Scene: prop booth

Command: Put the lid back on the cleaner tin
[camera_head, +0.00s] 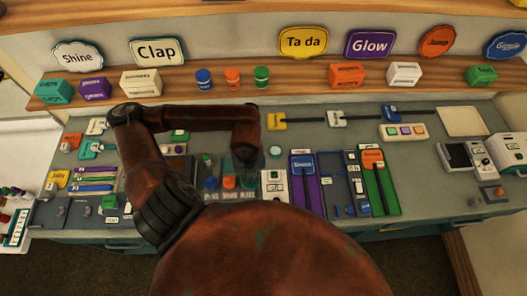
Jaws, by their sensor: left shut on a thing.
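My left gripper (244,155) points down over the middle of the worktop, at the end of my rust-red arm. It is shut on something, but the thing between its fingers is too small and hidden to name. I cannot pick out the cleaner tin or its lid for certain. Below the gripper is a row with blue (211,183), orange (229,182) and green round tops. My right gripper is not in view.
The worktop (350,150) is crowded with coloured trays, including a purple one (304,193) and a green one (386,203). A shelf (310,85) behind holds boxes and small tins. A device with a screen (458,156) stands at right. My arm hides the front middle.

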